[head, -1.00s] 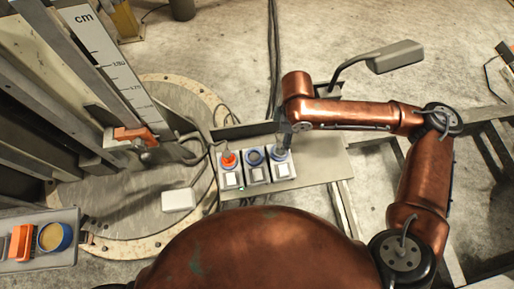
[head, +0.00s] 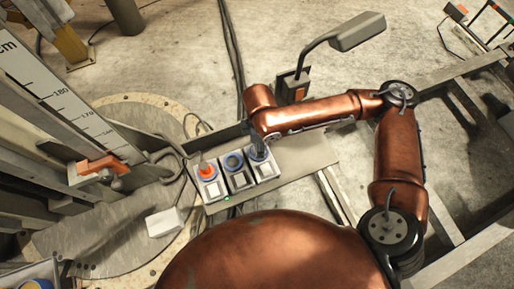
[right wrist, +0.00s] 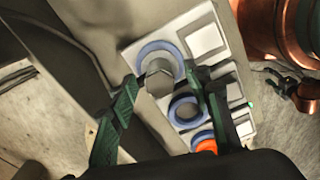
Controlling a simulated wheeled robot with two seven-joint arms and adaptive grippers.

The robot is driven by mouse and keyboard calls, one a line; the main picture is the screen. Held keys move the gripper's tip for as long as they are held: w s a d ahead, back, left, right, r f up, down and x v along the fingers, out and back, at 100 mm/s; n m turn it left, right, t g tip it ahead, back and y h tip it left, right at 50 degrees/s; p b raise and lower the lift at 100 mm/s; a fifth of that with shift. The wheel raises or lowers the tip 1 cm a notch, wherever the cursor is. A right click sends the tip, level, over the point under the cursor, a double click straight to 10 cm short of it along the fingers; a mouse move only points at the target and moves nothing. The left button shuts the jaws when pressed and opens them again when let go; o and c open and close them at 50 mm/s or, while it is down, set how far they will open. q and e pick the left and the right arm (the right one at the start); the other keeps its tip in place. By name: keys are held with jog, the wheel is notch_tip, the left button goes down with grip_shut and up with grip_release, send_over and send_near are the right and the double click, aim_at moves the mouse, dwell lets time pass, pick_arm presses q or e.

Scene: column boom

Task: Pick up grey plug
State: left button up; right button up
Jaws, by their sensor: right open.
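The grey plug (right wrist: 158,80) sits in a blue-ringed socket at the end of a row of three on the socket panel (head: 211,191). In the head view it is at the right-hand socket, largely hidden by my right gripper. My right gripper (right wrist: 167,80) is open. Its two dark green fingers stand either side of the plug, with no clear contact visible. In the head view the right gripper (head: 254,134) is above that socket.
The middle socket (head: 233,162) is empty. An orange plug (head: 206,171) is in the left-hand socket. A white box (head: 164,222) is on the round plate to the left. A measuring scale (head: 60,93) and metal column stand at the left.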

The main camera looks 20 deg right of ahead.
jog(key=shift+f, duration=0.3)
jog(key=shift+c, duration=0.3)
grip_shut()
